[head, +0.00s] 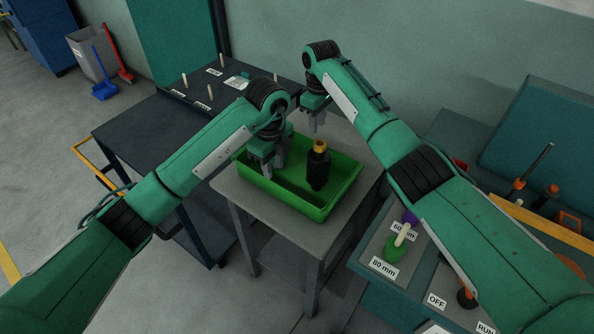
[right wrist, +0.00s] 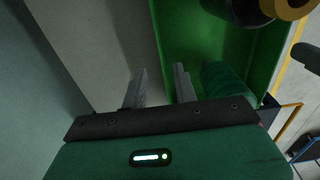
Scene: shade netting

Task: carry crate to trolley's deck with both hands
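The green crate (head: 335,200) sits on a small grey table (head: 245,200) in the middle of the head view. A dark bottle with an orange-gold cap (head: 318,168) stands inside it. My left gripper (head: 272,164) points down at the crate's left end, its fingers apart; whether they straddle the rim is unclear. My right gripper (head: 317,122) is above the crate's far side, fingers apart and empty. In the right wrist view the right gripper (right wrist: 160,82) has the crate's edge (right wrist: 160,45) running between the lines of its fingers. The dark trolley (head: 135,130) with an orange handle stands left of the table.
Wooden pegs and labels stand on a dark surface (head: 215,75) at the back. The trolley's near left top is bare. At right, a bench holds labelled plates (head: 384,267), a green-purple item and tools. A grey bin (head: 92,55) and blue dustpan stand far left.

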